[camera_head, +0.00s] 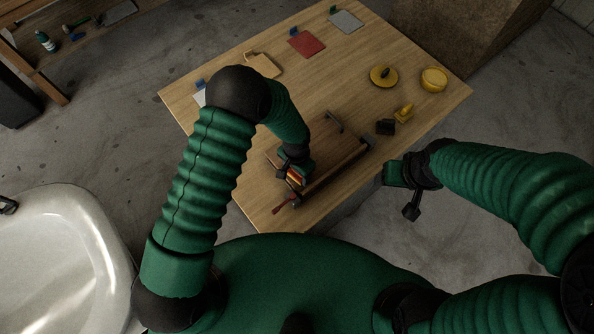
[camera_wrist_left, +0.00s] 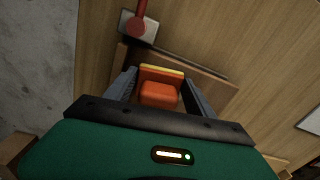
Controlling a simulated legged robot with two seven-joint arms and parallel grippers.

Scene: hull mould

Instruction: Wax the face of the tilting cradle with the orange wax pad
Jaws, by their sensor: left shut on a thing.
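My left gripper (camera_head: 296,177) is over the near left part of the tilting cradle (camera_head: 338,158), a brown board in a low frame on the table. It is shut on the orange wax pad (camera_wrist_left: 160,93), which has a yellow edge and shows between the two fingers in the left wrist view. The cradle's brown face (camera_wrist_left: 212,86) lies just beyond the pad there. I cannot tell whether the pad touches it. My arm hides part of the cradle in the head view. My right gripper (camera_head: 408,192) is off the table's right edge, clear of the cradle; its fingers are unclear.
A red lever (camera_head: 281,205) is at the cradle's near left corner. A black block (camera_head: 385,127), a yellow tool (camera_head: 404,113), a yellow disc (camera_head: 383,77) and a yellow tub (camera_head: 433,79) stand to the right. A red sheet (camera_head: 307,44) and a grey sheet (camera_head: 346,21) lie at the back.

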